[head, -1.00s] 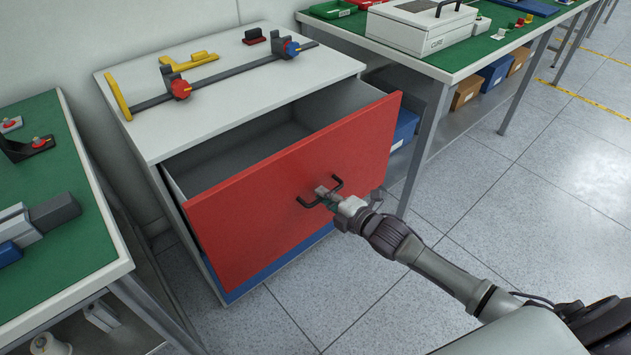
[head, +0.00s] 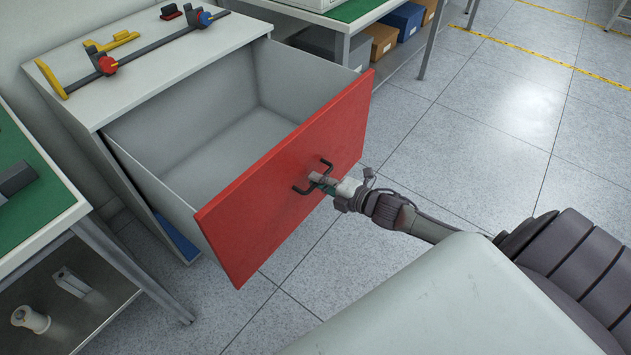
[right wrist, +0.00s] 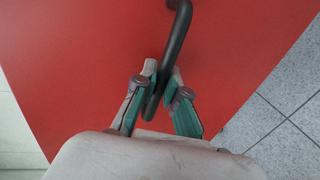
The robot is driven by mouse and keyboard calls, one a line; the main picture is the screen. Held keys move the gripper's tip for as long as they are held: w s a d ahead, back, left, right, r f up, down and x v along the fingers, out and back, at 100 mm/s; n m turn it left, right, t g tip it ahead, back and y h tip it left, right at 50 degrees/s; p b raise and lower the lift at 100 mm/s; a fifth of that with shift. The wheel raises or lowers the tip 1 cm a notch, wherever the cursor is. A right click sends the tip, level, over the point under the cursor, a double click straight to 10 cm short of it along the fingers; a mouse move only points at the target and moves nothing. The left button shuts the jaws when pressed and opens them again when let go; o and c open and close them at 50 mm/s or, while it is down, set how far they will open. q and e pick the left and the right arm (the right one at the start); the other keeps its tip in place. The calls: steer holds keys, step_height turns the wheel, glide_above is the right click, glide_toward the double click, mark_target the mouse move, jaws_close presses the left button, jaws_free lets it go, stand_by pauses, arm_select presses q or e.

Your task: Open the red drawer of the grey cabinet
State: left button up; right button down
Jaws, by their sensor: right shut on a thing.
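The grey cabinet (head: 110,92) stands at the upper left in the head view. Its red drawer (head: 250,217) is pulled far out, and the grey inside of the drawer shows empty. A black bar handle (head: 326,163) sits on the red front. My right gripper (head: 319,180) is shut on the handle. In the right wrist view the fingers (right wrist: 160,93) close around the dark handle (right wrist: 177,42) against the red front (right wrist: 80,60). My left gripper is not in view.
A green-topped bench (head: 45,205) stands close on the left, with a spool (head: 30,319) on its lower shelf. Another bench (head: 357,12) with boxes (head: 383,40) below is behind the drawer. A clamp bar (head: 150,48) lies on the cabinet top. The floor at right is clear.

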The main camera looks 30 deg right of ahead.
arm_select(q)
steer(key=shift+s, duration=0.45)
arm_select(e)
steer(key=shift+s+d, duration=0.1)
steer(key=shift+s, duration=0.25)
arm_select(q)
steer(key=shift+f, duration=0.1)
arm_select(e)
steer(key=c, duration=1.2)
jaws_free()
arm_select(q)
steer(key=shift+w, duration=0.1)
arm_select(e)
steer(key=shift+s, duration=0.1)
steer(key=v, duration=1.1)
steer(key=shift+s, duration=0.35)
steer(key=shift+d+r, duration=0.1)
steer(key=shift+d, duration=0.05)
